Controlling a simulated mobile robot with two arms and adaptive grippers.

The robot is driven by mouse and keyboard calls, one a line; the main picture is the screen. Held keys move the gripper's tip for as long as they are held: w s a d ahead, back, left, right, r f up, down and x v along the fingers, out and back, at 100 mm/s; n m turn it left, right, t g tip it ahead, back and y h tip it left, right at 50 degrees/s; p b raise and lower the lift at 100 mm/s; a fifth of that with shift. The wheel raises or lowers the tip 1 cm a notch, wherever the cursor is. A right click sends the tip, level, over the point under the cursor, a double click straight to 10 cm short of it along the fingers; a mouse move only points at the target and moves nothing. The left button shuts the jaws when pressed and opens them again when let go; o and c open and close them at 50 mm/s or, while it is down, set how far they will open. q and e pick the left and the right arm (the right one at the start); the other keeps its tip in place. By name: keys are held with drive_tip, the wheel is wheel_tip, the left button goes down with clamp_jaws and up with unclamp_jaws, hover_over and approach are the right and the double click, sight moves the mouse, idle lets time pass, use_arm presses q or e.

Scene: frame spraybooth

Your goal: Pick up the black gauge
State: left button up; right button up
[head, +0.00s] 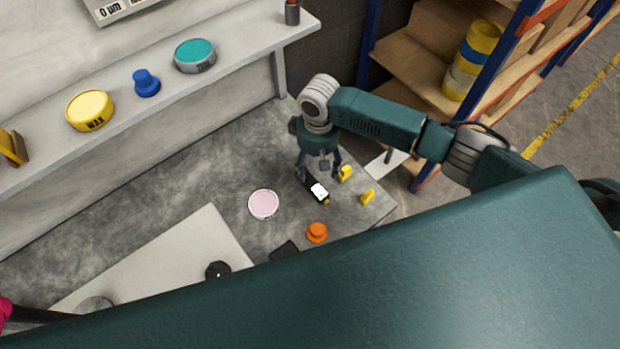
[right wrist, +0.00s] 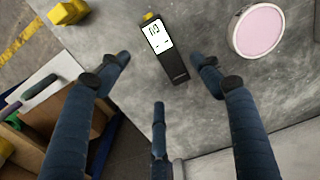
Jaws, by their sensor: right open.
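The black gauge (head: 311,184) lies flat on the grey bench, its white display facing up and a small yellow tip at one end. It also shows in the right wrist view (right wrist: 173,66), where the display carries dark digits. My right gripper (head: 319,174) is above the gauge, fingers pointing down. In the right wrist view my right gripper (right wrist: 160,75) is open and empty, with the gauge lying between and beyond its spread fingers. I cannot tell the exact height of the fingertips over it. My left gripper is not in view.
Yellow pieces (head: 367,197) and an orange knob-like object (head: 317,232) lie close to the gauge. A pink disc (head: 263,204) is left of it. A shelf with a yellow WAX tin (head: 90,110) runs behind. A rack (head: 480,90) stands beyond the bench end.

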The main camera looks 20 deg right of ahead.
sight(313, 180)
wheel_tip(313, 180, down, 2)
drive_tip(key=shift+f, duration=0.5)
drive_tip(key=f, duration=0.4)
drive_tip(key=shift+w+a+f, duration=0.15)
drive_tip(key=shift+w+a, duration=0.1)
drive_tip(key=shift+a, duration=0.15)
drive_tip(key=shift+f, duration=0.3)
drive_tip(key=shift+w+f, duration=0.1)
drive_tip(key=c, duration=1.3)
drive_tip(key=shift+c, duration=0.4)
drive_tip(key=shift+r, duration=0.75)
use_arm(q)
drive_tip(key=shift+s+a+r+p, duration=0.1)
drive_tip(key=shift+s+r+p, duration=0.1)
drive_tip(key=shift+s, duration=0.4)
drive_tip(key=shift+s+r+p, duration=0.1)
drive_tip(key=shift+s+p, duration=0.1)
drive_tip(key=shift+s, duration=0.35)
use_arm(e)
wheel_tip(313, 180, up, 19)
drive_tip(key=shift+f, duration=0.15)
